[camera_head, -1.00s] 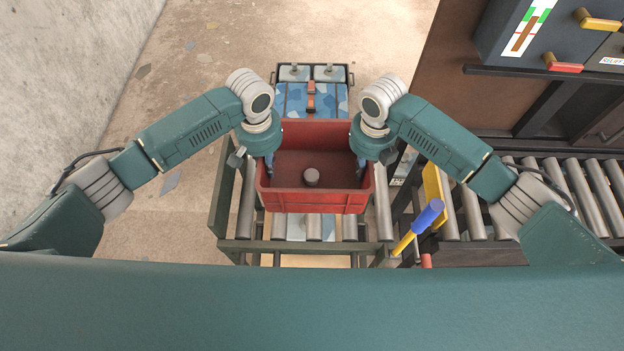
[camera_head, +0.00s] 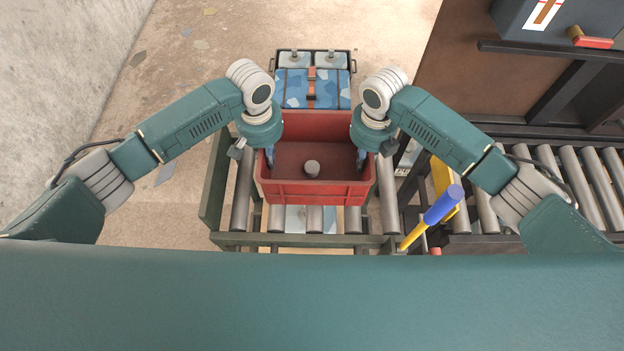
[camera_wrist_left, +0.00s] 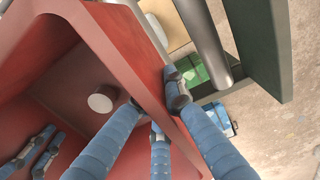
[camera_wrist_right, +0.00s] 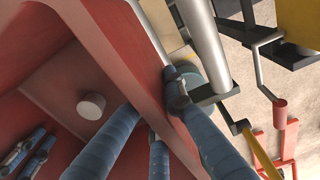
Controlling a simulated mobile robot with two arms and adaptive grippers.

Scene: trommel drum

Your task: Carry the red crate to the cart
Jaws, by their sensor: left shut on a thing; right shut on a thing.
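The red crate (camera_head: 313,190) is held level between my two arms, over a roller-topped frame with dark green rails (camera_head: 300,240). A small grey cylinder (camera_head: 312,168) stands inside it. My left gripper (camera_head: 269,158) is shut on the crate's left wall and my right gripper (camera_head: 361,158) on its right wall. In the left wrist view (camera_wrist_left: 157,105) and right wrist view (camera_wrist_right: 152,103), fingers lie on both sides of the wall. I cannot tell whether the crate's base touches the rollers. No cart is clearly recognisable; the roller frame may be it.
Beyond the crate stands a dark carrier with blue camouflage packs (camera_head: 312,88). A conveyor (camera_head: 580,180) and brown panel (camera_head: 470,70) are on the right. A blue-and-yellow handle (camera_head: 440,207) rises close to the crate's right.

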